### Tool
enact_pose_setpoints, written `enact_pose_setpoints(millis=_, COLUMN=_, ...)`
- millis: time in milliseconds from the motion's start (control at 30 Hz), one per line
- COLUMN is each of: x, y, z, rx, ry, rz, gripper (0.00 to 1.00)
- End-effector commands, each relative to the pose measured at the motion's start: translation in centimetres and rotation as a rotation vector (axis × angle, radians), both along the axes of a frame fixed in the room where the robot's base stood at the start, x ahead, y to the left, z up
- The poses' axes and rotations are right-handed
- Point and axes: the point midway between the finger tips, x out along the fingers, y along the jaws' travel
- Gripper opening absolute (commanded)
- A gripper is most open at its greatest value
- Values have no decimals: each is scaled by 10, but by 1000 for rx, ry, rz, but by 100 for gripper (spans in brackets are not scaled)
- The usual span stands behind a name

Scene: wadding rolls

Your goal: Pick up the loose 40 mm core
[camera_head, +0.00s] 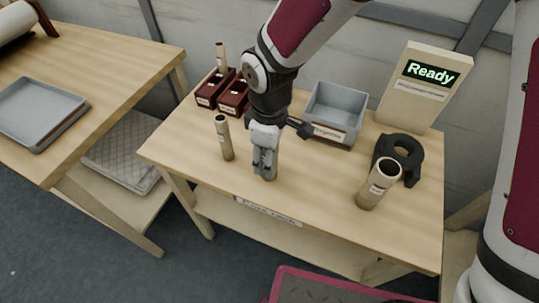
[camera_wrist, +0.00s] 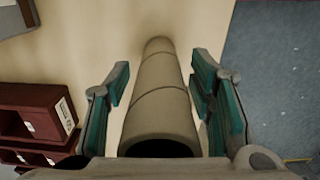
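A tan cardboard core (camera_wrist: 160,105) with ring seams lies between my gripper's two fingers in the wrist view. Its open end is nearest the camera and its far end meets the table. My gripper (camera_head: 265,174) points down over the middle of the table in the head view and hides this core there. In the wrist view the gripper (camera_wrist: 158,88) is open; a gap shows on the core's left, while its right side is close to the finger. A slim core (camera_head: 224,138) stands left of my gripper. A wider core (camera_head: 372,190) stands at the right. No core's size is readable.
Dark red boxes (camera_head: 208,91) stand at the back left, with another slim core (camera_head: 221,58) by them. A grey bin (camera_head: 345,97), a "Ready" display (camera_head: 415,105) and a black ring-shaped holder (camera_head: 413,158) occupy the back and right. The front middle is clear.

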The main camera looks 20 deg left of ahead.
Motion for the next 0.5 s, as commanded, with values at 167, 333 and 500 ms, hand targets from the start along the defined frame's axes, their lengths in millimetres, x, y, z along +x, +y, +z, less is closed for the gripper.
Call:
enact_pose_setpoints(millis=167, x=0, y=0, z=0, rx=0, ry=0, rz=0, gripper=5)
enact_pose_setpoints(millis=333, x=0, y=0, z=0, rx=0, ry=0, rz=0, gripper=5)
enact_pose_setpoints(millis=500, x=0, y=0, z=2, rx=1, ry=0, rz=0, gripper=5)
